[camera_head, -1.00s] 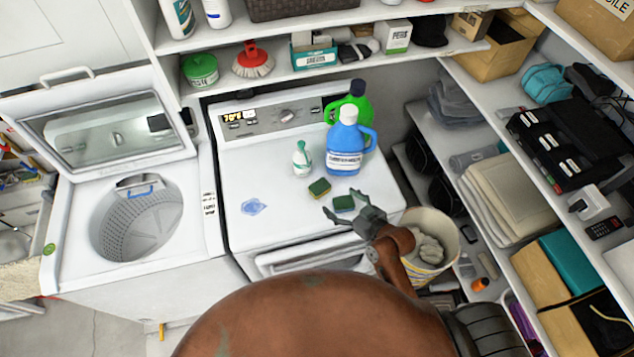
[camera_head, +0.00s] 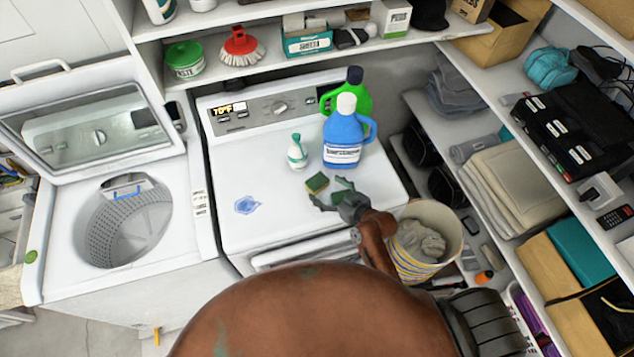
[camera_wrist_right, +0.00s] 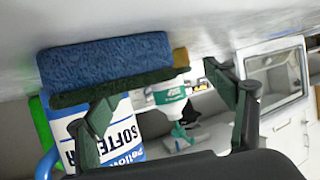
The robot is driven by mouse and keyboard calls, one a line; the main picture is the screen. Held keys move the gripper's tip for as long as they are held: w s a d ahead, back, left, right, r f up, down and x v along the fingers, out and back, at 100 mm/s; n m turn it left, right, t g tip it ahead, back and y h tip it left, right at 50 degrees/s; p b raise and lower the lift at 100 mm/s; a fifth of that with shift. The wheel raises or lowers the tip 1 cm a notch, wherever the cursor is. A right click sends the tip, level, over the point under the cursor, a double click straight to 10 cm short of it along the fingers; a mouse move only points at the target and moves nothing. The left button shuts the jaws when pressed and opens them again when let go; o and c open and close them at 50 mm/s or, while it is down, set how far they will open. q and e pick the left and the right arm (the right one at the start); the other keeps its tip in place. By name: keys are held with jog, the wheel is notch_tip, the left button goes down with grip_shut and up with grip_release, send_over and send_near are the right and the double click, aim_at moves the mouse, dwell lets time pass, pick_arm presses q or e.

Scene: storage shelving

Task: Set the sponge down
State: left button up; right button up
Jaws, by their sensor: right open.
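Two sponges lie on the white top of the closed machine (camera_head: 265,170). One is the yellow and green sponge (camera_head: 317,183). The other, dark green on top in the head view, is the nearer sponge (camera_head: 341,197); in the right wrist view it looks like a blue sponge (camera_wrist_right: 105,62) with a dark green layer. My right gripper (camera_head: 328,192) is open, its fingers spread around or just over the nearer sponge and partly hiding it. In the wrist view the fingers (camera_wrist_right: 168,115) are apart and not closed on it. My left gripper is not in view.
A blue jug (camera_head: 343,140), a green jug (camera_head: 362,98) and a white spray bottle (camera_head: 297,152) stand behind the sponges. A blue patch (camera_head: 247,205) marks the machine's left part. A bin (camera_head: 455,238) stands right of the machine. The front left of the top is clear.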

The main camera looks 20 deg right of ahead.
aim_at(322, 186)
jog(key=x, duration=0.3)
jog(key=shift+w+a+p, duration=0.3)
jog(key=shift+w, duration=0.05)
jog(key=shift+c, duration=0.5)
jog(key=c, duration=0.7)
jog(key=shift+c, duration=0.3)
